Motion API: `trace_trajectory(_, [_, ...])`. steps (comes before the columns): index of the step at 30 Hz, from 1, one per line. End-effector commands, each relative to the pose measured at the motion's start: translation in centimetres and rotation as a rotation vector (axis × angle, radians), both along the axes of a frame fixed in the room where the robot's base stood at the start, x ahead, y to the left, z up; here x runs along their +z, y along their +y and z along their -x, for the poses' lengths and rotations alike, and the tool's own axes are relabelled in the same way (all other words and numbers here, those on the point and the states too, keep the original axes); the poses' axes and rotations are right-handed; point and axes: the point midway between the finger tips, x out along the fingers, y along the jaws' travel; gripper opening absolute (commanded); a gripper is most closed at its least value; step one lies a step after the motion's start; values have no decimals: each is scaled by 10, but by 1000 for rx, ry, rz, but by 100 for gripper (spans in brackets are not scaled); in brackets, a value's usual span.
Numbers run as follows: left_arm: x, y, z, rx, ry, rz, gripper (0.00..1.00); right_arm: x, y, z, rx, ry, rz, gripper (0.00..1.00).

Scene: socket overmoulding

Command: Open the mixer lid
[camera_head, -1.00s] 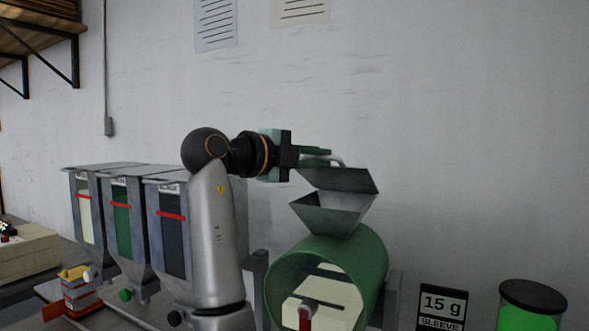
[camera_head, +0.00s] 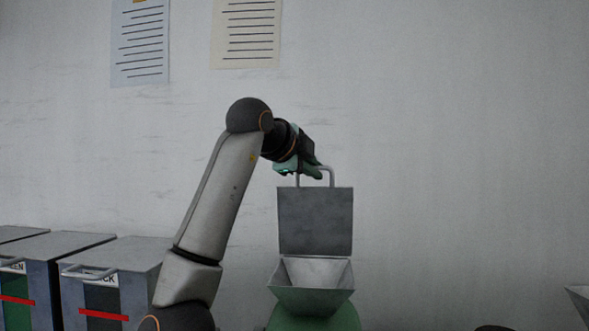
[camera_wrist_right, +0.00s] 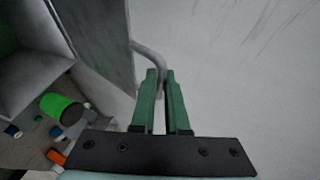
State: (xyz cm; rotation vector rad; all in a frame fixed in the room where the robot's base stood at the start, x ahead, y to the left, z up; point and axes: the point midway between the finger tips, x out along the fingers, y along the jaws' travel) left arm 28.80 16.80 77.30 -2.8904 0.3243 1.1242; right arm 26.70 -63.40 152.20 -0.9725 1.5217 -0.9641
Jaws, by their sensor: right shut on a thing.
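The mixer lid (camera_head: 315,221) is a flat grey plate standing about upright at the back of the mixer's hopper (camera_head: 311,285). The hopper mouth is uncovered and looks empty inside. My right gripper (camera_head: 314,172) is shut on the lid's bent bar handle (camera_head: 331,176) at the lid's top edge. In the right wrist view the green fingers (camera_wrist_right: 160,80) close around the handle (camera_wrist_right: 149,55), with the lid (camera_wrist_right: 99,38) to their left. The green mixer drum (camera_head: 335,319) shows only its top below the hopper. My left gripper is out of view.
Grey bins (camera_head: 122,265) with red bands and handles stand at the left. Paper sheets (camera_head: 246,34) hang on the wall behind. A green container (camera_wrist_right: 62,108) shows low in the right wrist view. The space right of the lid is clear.

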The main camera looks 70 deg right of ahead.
Motion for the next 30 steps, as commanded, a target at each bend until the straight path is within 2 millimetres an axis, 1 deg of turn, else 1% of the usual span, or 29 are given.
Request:
trace_trajectory(3, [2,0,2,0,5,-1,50,3,-10,-1,7,17,-51,0])
trace_trajectory(9, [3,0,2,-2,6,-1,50,4,-20,-2,6,32,-104,0])
trace_trajectory(15, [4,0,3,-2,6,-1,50,3,-24,-2,4,38,-125,0])
trace_trajectory(26, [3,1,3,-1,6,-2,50,3,-24,-2,2,38,-126,0])
trace_trajectory(27, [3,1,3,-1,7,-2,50,3,-24,-2,2,38,-126,15])
trace_trajectory(30, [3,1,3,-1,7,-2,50,3,-24,-1,2,38,-126,27])
